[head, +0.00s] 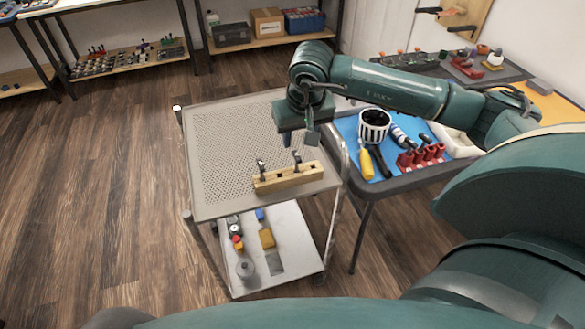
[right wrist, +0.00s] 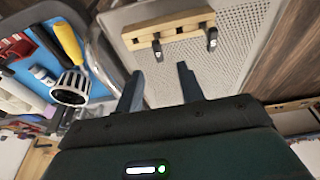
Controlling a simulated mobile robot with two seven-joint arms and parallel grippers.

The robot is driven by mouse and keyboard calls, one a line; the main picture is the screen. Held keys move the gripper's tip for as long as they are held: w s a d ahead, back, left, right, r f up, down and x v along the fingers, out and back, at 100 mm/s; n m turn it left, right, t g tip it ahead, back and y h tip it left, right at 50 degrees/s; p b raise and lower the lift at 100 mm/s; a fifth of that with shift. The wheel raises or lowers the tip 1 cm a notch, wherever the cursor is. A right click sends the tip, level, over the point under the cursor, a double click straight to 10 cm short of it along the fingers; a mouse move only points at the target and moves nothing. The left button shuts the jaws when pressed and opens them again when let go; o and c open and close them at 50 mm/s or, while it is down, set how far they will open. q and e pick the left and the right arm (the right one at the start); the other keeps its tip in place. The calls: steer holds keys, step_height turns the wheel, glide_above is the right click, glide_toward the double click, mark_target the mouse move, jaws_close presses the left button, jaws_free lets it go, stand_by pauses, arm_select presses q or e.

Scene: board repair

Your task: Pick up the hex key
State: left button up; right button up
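A wooden block (head: 288,179) lies on the perforated top of the grey cart, with two small dark upright tools in it, a left one (head: 261,166) and a right one (head: 298,158). I cannot tell for sure whether either is the hex key. The block (right wrist: 170,29) and the two dark tools (right wrist: 157,48) also show in the right wrist view, beyond the fingertips. My right gripper (head: 311,134) is above the cart top, behind the block in the head view. Its fingers (right wrist: 158,82) are apart with nothing between them. My left gripper is not in view.
A table at right has a blue mat (head: 349,129) with a striped cup (head: 374,125), a yellow-handled screwdriver (head: 366,162) and a red holder (head: 422,155). The cart's perforated top (head: 225,150) is mostly clear. Its lower shelf (head: 292,240) holds several small items.

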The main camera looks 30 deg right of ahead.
mark_target(297, 155)
steer(key=x, duration=1)
steer(key=shift+s+d+f+p, duration=0.1)
steer(key=shift+f+p, duration=0.2)
steer(key=shift+p, duration=0.1)
steer(key=shift+c, duration=0.2)
jaws_close()
